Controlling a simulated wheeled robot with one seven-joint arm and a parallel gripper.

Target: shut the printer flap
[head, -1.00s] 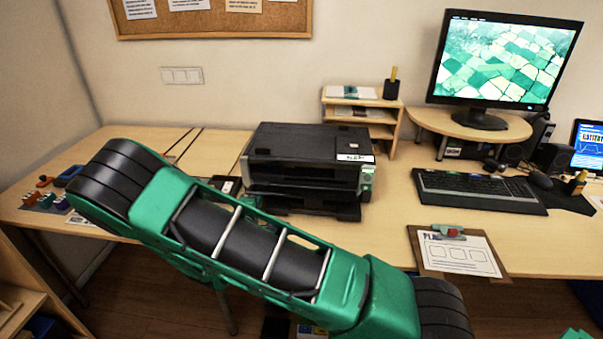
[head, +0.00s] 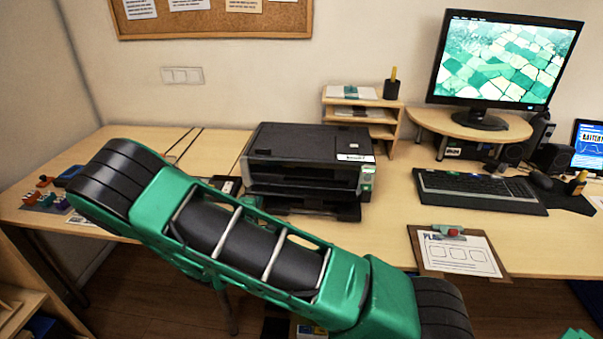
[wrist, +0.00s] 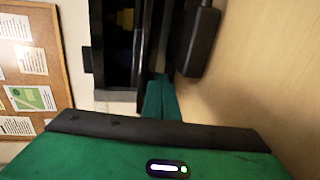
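The black printer (head: 312,143) stands on the desk at the centre of the head view. Its dark front flap (head: 300,174) stands raised across the front, tilted rather than clearly flush with the body. A dark tray part shows below it. My gripper (head: 248,203) is mostly hidden behind my arm in the head view; a bit of green shows at the printer's lower left front. In the wrist view the green fingers (wrist: 161,98) are together, close beside the dark printer parts (wrist: 122,50). Whether they touch the flap cannot be told.
A clipboard (head: 458,253) lies right of the printer, with a keyboard (head: 475,188) and monitor (head: 505,60) beyond. A small wooden shelf (head: 364,104) stands behind the printer. A flat dark device (head: 226,184) lies at its left. Desk between printer and clipboard is clear.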

